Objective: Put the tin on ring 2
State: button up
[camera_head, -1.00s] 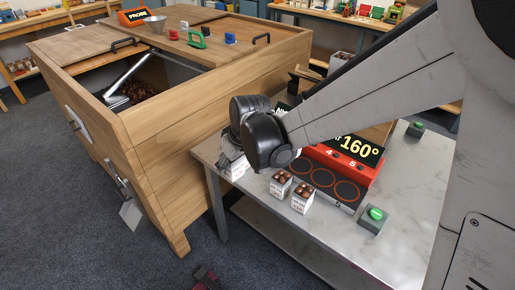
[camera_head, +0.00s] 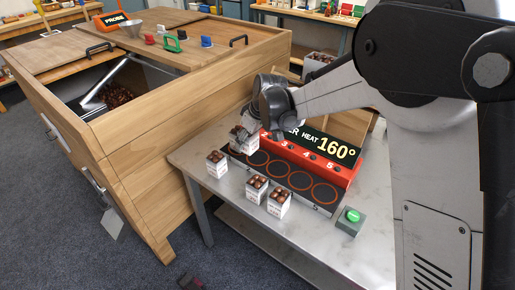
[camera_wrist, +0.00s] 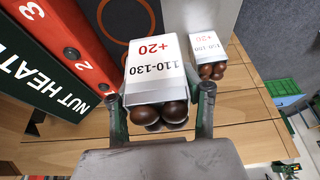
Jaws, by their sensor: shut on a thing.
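My gripper (camera_wrist: 160,95) is shut on a white tin of chestnuts (camera_wrist: 157,62) marked "110-130 +20", a finger on each side of it. In the head view my gripper (camera_head: 247,128) is at the left end of the nut heater, with the held tin (camera_head: 237,134) partly hidden. The heater (camera_head: 343,178) has a row of dark rings with orange circles and a red numbered strip. Ring 2 (camera_head: 257,158) appears bare, just right of the held tin. The tin's exact height above the heater cannot be told.
Three other chestnut tins stand in front of the heater: one at left (camera_head: 216,166) and two nearer the middle (camera_head: 256,190) (camera_head: 278,205). A green button box (camera_head: 349,221) is at the right. A wooden cabinet (camera_head: 150,135) stands left of the table (camera_head: 208,196).

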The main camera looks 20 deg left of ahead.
aim_at(255, 156)
jog(key=w+d+f, duration=0.2)
jog(key=w, duration=0.1)
jog(key=shift+w+f, duration=0.25)
jog(key=shift+w, duration=0.05)
jog(key=shift+f, duration=2)
jog(key=shift+f+b, duration=0.2)
jog(key=shift+b, duration=0.2)
jog(key=o, duration=1.2)
jog(key=shift+o, duration=0.2)
jog(key=shift+r, duration=0.15)
